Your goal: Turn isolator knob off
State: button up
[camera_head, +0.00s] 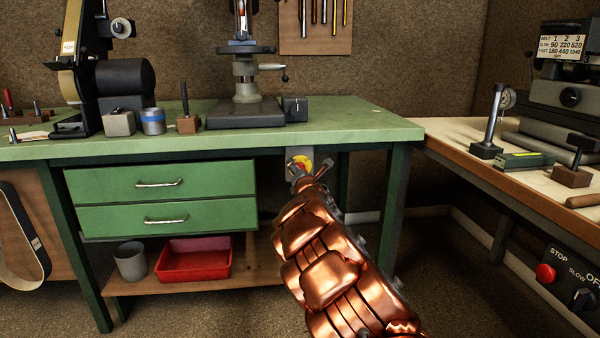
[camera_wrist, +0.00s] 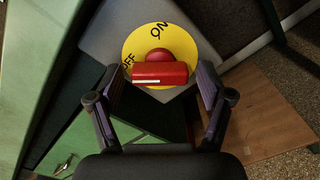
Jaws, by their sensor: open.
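The isolator knob is a red bar handle with a round hub (camera_wrist: 160,74) on a yellow disc marked ON and OFF (camera_wrist: 186,40). In the wrist view ON is at the top and OFF at the left. The bar lies nearly level there, with a pale line on it. The disc sits on a grey plate (camera_wrist: 103,38). In the head view the yellow disc (camera_head: 307,160) shows below the green bench top, partly hidden. My gripper (camera_head: 309,172) is open in front of it. In the wrist view its fingers (camera_wrist: 160,82) stand either side of the bar; contact cannot be told.
The green bench (camera_head: 340,118) overhangs the isolator, with green drawers (camera_head: 125,183) to its left and a bench leg (camera_head: 393,200) to its right. A red tray (camera_head: 195,272) sits on the wooden lower shelf. A wooden-topped bench (camera_head: 450,137) stands at the right.

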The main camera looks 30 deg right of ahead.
jog(key=v, duration=1.2)
dwell(0.4)
dwell(0.5)
